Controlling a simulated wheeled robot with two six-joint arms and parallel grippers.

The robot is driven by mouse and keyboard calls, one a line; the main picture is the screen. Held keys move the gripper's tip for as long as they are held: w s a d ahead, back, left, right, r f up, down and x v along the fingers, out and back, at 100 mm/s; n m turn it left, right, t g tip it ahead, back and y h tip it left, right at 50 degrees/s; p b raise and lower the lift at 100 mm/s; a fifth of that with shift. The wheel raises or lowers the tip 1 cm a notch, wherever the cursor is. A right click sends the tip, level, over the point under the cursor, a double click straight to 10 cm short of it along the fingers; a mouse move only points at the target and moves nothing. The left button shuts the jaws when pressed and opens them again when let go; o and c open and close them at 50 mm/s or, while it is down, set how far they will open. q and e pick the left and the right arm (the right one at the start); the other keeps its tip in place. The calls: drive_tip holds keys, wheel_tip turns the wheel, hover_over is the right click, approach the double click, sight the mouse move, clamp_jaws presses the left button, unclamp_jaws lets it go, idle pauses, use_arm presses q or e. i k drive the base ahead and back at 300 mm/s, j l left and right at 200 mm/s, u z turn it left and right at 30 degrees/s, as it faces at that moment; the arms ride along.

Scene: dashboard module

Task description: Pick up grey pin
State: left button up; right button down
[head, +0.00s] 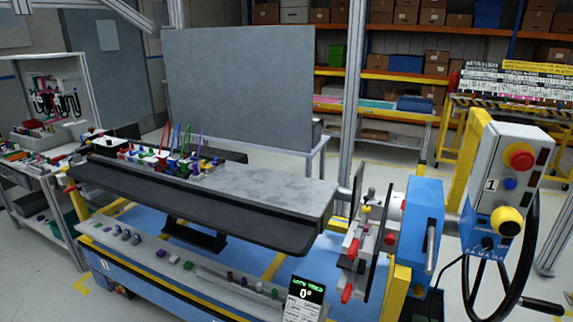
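Neither of my grippers is in the head view. Several small grey pin-like pieces (125,235) stand in a row at the left part of the light grey front ledge (210,273). They are too small to tell whether any one is the grey pin. A dark dashboard module (200,198) lies across the fixture above this ledge. Several coloured pieces and thin upright rods (180,150) stand at the back left of the module.
Purple and green pieces (188,265) also sit on the ledge. A display (305,292) reading 0° stands at its right end. A control box (505,175) with a handwheel (530,250) is at the right. A cluttered bench (40,170) is at the left.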

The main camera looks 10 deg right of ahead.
sight(371, 191)
drive_tip(key=i+l, duration=0.1)
drive_tip(key=l, duration=0.45)
drive_tip(key=i+l, duration=0.1)
drive_tip(key=l, duration=0.5)
drive_tip(key=i+l, duration=0.1)
drive_tip(key=l, duration=0.45)
drive_tip(key=i+l, duration=0.1)
drive_tip(key=l, duration=0.5)
drive_tip(key=k+z, duration=0.05)
